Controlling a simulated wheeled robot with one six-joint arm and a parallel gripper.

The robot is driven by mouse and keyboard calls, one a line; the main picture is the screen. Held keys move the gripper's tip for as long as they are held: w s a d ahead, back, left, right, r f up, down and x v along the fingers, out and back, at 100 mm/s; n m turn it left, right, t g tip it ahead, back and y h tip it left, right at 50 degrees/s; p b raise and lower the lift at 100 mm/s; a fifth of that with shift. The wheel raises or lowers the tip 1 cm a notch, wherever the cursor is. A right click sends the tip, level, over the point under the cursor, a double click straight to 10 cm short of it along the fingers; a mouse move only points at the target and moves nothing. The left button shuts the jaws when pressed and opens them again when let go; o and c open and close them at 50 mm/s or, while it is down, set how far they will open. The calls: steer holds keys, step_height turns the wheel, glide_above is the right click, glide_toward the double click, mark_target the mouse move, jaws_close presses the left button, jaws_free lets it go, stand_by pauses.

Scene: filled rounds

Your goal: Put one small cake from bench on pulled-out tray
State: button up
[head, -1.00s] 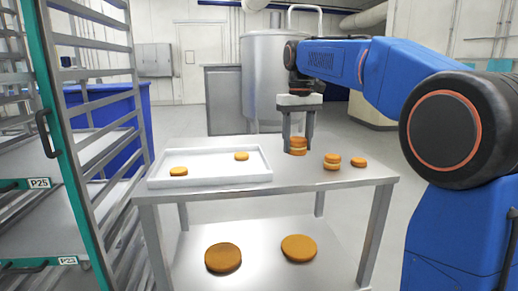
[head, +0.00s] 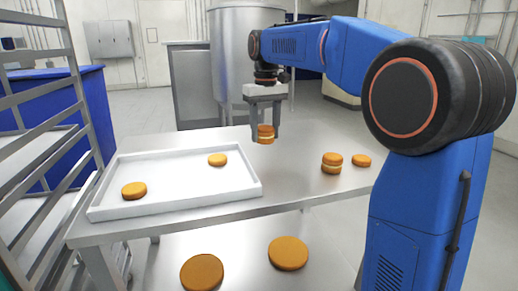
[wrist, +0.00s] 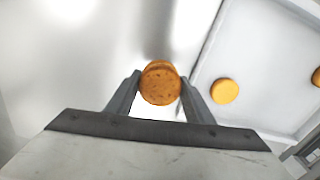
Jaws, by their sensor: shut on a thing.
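My gripper (head: 265,133) is shut on a small filled cake (head: 266,128), two orange-brown rounds with a pale layer. It holds the cake near the white tray's right end, seemingly just above the bench. In the wrist view the cake (wrist: 160,84) is between the fingertips. Another filled cake (head: 331,167) and a single round (head: 361,160) stand on the steel bench (head: 300,187), to the right. No tray clearly pulled out of the rack shows.
Two larger rounds (head: 202,271) (head: 288,253) lie on the bench's lower shelf. A metal rack (head: 40,110) stands at the left, before a blue container (head: 85,115). A steel tank (head: 243,60) is behind the bench. The tray's middle is clear.

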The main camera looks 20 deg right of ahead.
mark_target(265, 159)
steer(key=shift+f, duration=3)
steer(key=o, duration=0.7)
steer(key=shift+f, duration=0.1)
